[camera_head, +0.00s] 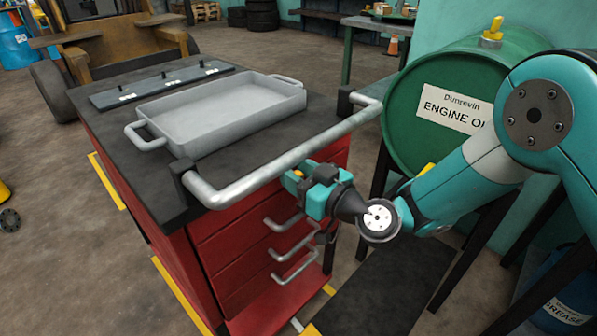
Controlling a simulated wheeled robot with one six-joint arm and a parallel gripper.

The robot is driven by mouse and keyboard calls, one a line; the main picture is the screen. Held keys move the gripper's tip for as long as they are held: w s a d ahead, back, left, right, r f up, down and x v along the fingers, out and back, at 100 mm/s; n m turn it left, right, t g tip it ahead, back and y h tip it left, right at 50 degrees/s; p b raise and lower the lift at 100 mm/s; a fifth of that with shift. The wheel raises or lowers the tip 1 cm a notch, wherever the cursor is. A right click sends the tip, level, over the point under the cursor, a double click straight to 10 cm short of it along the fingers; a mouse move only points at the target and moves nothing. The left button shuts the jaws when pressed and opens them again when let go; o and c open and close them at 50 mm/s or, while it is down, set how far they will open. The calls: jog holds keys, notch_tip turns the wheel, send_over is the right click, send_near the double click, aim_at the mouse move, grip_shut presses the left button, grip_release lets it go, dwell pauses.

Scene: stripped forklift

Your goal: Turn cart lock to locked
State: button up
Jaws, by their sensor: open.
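The red cart (180,265) stands in the middle with a black top and a grey push handle (275,165) along its near right side. My gripper (293,181) is at the cart's drawer side, just below the handle, with its fingers towards the cart. It is open. A small orange piece (298,174) shows at the fingertips; I cannot tell whether it belongs to the lock. No lock can be made out clearly, and my gripper covers part of the cart's upper front.
A grey tray (225,114) and a dark strip with pegs (165,84) lie on the cart top. Drawer handles (290,245) stick out below my gripper. A green engine oil drum (425,110) on a dark stand is close on the right.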

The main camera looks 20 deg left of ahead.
jog(key=c, duration=0.7)
jog(key=shift+w+m, duration=0.1)
jog(key=shift+m, duration=0.3)
jog(key=m, duration=0.2)
jog(key=m+b, duration=0.1)
jog(key=shift+w+d+f+m, duration=0.1)
jog(key=shift+w+d+m, duration=0.05)
jog(key=shift+w+m, duration=0.2)
jog(key=shift+w+d+f+m+p, duration=0.15)
jog(key=shift+f+m, duration=0.1)
jog(key=shift+m, duration=2)
jog(key=shift+w+f+m+p, duration=0.15)
jog(key=shift+w+f+m, duration=0.05)
jog(key=shift+m, duration=2.05)
jog(key=shift+w+d+f+m+p, duration=0.15)
jog(key=shift+f+m, duration=0.1)
jog(key=shift+m, duration=2)
